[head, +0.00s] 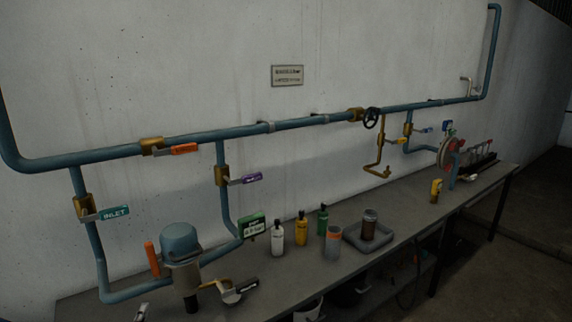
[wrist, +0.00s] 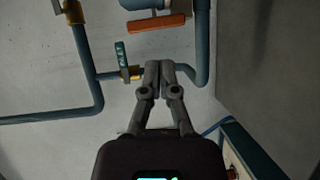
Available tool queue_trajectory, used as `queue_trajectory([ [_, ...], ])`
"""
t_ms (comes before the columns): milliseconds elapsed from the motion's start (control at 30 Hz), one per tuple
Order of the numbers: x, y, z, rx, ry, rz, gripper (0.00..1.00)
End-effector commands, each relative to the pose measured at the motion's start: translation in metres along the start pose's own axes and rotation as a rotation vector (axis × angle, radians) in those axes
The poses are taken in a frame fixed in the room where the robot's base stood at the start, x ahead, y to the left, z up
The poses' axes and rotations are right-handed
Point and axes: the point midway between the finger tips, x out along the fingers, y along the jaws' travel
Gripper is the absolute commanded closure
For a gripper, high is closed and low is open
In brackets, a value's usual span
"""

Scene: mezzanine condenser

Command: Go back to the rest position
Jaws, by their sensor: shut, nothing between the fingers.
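My gripper (wrist: 159,67) shows in the wrist view, its two dark grey fingers drawn together at the tips with nothing between them. Behind it are a grey wall, blue pipes, a teal handle (wrist: 121,54) and an orange handle (wrist: 153,23). I cannot tell how far the fingertips are from the pipes. I cannot make out my gripper in the head view.
In the head view a blue pipe run (head: 300,123) with several valves follows the wall above a long grey bench (head: 300,266). White (head: 277,234), yellow (head: 301,231) and green (head: 322,221) bottles stand near a grey tray (head: 352,238). Dark floor lies at the right.

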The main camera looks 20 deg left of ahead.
Motion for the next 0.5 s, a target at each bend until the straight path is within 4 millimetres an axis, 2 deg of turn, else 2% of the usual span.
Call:
queue_trajectory([
  [200, 0.034, -0.011, 0.078, 0.092, -0.158, -0.084, 1.00],
  [500, 0.063, -0.032, 0.186, 0.239, -0.382, -0.206, 1.00],
])
